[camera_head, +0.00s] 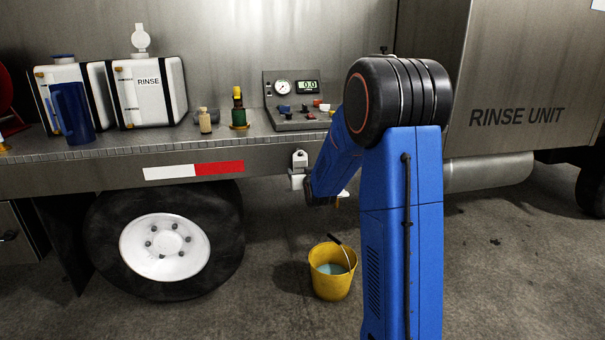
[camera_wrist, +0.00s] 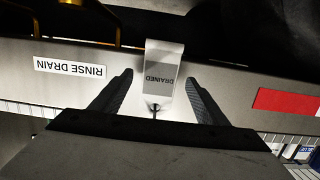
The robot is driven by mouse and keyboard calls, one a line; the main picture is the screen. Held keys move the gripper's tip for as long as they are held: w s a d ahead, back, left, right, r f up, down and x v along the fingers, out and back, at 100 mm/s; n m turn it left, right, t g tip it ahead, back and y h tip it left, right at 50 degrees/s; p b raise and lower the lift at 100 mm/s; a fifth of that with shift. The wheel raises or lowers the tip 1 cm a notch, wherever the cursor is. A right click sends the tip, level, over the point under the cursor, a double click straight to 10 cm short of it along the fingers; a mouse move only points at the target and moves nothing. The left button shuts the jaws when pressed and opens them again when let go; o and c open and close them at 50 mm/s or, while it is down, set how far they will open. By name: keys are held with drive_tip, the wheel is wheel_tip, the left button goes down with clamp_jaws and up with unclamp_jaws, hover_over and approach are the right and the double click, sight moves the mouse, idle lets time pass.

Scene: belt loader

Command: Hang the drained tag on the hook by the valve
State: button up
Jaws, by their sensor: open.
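The drained tag (camera_wrist: 164,75), a pale tag with a dark-lettered grey face, shows upside down in the wrist view. One end is at a small dark hook (camera_wrist: 155,107) in front of the metal side panel; I cannot tell if its hole is around the hook. My gripper (camera_wrist: 160,84) is open, with one finger on each side of the tag and visible gaps between. In the head view my gripper is mostly hidden by my blue arm. A small white piece (camera_head: 299,159) at the deck edge there may be the tag or its mount. I cannot make out the valve.
A "RINSE DRAIN" label (camera_wrist: 69,67) is on the panel. A yellow bucket (camera_head: 332,271) with liquid stands on the floor below. The deck (camera_head: 217,139) holds white canisters (camera_head: 149,91), a blue jug (camera_head: 72,112), bottles and a gauge panel (camera_head: 287,110).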

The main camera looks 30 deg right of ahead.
drive_tip(key=v, duration=1.7)
drive_tip(key=s+a+f+n+g+y, duration=0.1)
drive_tip(key=s+a+g, duration=0.2)
drive_tip(key=s, duration=0.9)
drive_tip(key=s+a+f+n+g+y, duration=0.1)
drive_tip(key=s+a+g, duration=0.3)
drive_tip(key=s+a, duration=0.5)
drive_tip(key=s+a+f+n+g+y, duration=0.1)
drive_tip(key=s+a, duration=0.4)
drive_tip(key=s, duration=1.1)
drive_tip(key=g+y, duration=0.1)
drive_tip(key=g, duration=0.1)
drive_tip(key=shift+a+f+g, duration=0.3)
drive_tip(key=shift+a, duration=0.1)
